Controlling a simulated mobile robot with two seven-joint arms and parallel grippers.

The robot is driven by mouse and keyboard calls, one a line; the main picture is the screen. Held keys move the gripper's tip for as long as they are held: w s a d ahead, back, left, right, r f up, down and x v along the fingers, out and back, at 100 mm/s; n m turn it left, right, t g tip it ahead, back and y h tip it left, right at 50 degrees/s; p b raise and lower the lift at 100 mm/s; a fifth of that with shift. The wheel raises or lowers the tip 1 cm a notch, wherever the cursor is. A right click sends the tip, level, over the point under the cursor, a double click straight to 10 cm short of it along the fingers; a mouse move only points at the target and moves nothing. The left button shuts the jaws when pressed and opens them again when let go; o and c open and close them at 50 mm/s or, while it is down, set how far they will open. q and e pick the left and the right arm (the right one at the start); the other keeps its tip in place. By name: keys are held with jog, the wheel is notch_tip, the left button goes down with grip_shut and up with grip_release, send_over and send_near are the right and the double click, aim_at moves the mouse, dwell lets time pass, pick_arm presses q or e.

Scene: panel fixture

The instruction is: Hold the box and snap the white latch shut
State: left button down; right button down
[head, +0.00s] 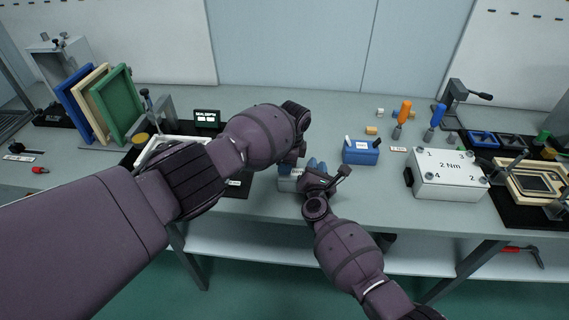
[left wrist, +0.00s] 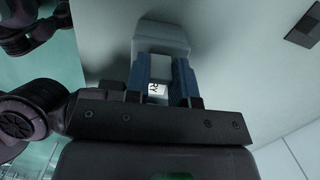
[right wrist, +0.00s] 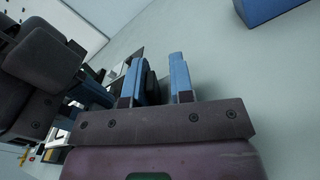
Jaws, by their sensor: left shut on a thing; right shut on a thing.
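The box (head: 289,184) is a grey block at the table's front edge in the head view, largely hidden by my grippers. In the left wrist view its grey body (left wrist: 160,30) lies between and beyond the blue fingers, with a small white label (left wrist: 157,90) between them. My left gripper (head: 296,163) is shut on the box. My right gripper (head: 316,166) is close beside it, its blue fingers pointing away over the table. In the right wrist view a dark piece (right wrist: 151,86) shows between those fingers; its identity is unclear. I cannot make out the white latch or its position.
A blue box (head: 361,152) stands right of the grippers, with a white 2 Nm block (head: 447,176) farther right. Orange (head: 404,111) and blue (head: 438,115) handled tools stand behind. Coloured frames (head: 117,104) and a fixture are at left.

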pick_arm(q)
jog(key=c, duration=1)
grip_release()
jog(key=shift+o, duration=0.2)
notch_tip(320, 180, up, 12)
jog(key=d, duration=0.1)
jog(key=shift+d, duration=0.25)
jog(key=shift+s, duration=0.1)
